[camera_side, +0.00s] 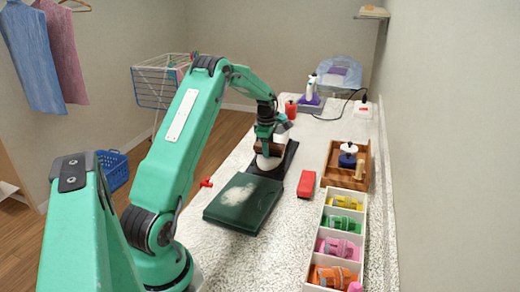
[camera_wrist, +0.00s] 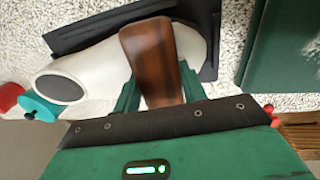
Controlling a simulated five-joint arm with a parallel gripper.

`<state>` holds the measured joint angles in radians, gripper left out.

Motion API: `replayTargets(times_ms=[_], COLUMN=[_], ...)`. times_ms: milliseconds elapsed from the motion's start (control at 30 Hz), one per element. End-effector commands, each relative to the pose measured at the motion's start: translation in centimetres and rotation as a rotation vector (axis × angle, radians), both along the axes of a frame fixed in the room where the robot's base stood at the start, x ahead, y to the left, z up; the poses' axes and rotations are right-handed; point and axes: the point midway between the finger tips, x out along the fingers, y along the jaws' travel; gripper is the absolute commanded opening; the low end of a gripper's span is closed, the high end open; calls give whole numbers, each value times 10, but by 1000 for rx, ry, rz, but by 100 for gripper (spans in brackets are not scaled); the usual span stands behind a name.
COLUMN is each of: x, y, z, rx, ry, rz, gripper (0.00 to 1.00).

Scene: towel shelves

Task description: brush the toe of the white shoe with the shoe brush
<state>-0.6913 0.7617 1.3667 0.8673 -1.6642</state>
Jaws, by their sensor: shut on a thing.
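My gripper (camera_side: 267,135) is shut on the shoe brush (camera_wrist: 148,55), a brown wooden block held between its green fingers. In the side view the brush (camera_side: 268,147) sits just above the white shoe (camera_side: 268,162). In the wrist view the white shoe (camera_wrist: 105,65) lies with its dark opening to the left, and the brush covers part of its right portion. Brush and shoe overlap in both views; I cannot tell whether they touch. The bristles are hidden. The shoe lies on a dark flat mat (camera_wrist: 208,72).
A dark green case (camera_side: 240,205) with a white patch lies in front of the mat. A red block (camera_side: 306,184), a wooden tray (camera_side: 333,177) and a white divided box (camera_side: 326,212) of coloured rolls stand to the right. A red container (camera_side: 291,110) stands behind.

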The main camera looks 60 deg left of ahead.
Motion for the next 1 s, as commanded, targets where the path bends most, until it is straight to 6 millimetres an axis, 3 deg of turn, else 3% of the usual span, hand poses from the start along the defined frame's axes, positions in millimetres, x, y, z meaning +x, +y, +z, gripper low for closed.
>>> replayTargets(times_ms=[700,1000], x=[-6,-7], y=[-6,-7], z=[51,57], rx=[-2,-4], ry=[2,4], rz=[0,0], gripper=[23,23])
